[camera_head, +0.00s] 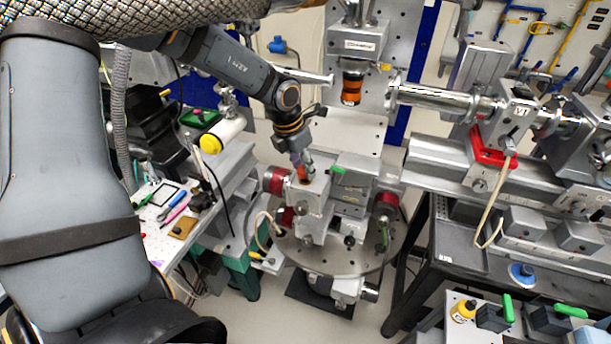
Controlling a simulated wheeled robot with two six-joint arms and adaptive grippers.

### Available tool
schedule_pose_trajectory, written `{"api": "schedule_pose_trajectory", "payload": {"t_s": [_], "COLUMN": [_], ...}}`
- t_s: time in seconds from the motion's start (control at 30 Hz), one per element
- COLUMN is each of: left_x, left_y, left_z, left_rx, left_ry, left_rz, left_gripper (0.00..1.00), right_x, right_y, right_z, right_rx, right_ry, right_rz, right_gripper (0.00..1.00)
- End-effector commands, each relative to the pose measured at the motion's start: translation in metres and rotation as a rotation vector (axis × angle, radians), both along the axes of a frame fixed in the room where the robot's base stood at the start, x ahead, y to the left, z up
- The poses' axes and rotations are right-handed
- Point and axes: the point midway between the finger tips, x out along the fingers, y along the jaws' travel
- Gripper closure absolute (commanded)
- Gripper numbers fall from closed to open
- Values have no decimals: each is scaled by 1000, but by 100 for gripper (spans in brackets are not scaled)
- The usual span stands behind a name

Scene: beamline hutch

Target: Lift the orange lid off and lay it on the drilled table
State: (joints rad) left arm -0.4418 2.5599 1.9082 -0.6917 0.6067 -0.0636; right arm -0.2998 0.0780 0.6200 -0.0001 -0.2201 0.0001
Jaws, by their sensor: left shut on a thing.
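The orange lid (304,175) shows as a small orange-red patch at the top of the metal sample stage (315,205). My left gripper (303,168) points down at it from above and is shut on it. The fingers hide part of the lid, and I cannot tell whether it is clear of the stage. A pale table top with small holes (158,240) is at the left, holding pens and small tools; it may be the drilled table. My right gripper is not in view.
A lens barrel with an orange band (351,88) hangs behind the stage. A horizontal metal tube (445,99) enters from the right. Red round knobs (275,180) flank the stage. Another drilled surface with a yellow bottle (463,310) is at the lower right.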

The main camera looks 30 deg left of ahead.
Motion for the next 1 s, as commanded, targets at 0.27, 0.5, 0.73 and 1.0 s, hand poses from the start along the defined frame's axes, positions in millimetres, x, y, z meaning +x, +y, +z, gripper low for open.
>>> {"api": "schedule_pose_trajectory", "payload": {"t_s": [0.27,0.5,0.73,1.0], "left_x": [0,0,0,0], "left_y": [0,0,0,0], "left_z": [8,23,36,51], "left_rx": [0,0,0,0], "left_ry": [0,0,0,0], "left_rz": [0,0,0,0], "left_gripper": [98,98,98,98], "right_x": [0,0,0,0], "right_y": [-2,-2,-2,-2], "right_z": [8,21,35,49], "right_rx": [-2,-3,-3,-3], "right_ry": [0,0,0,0], "right_rz": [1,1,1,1], "right_gripper": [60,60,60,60]}}
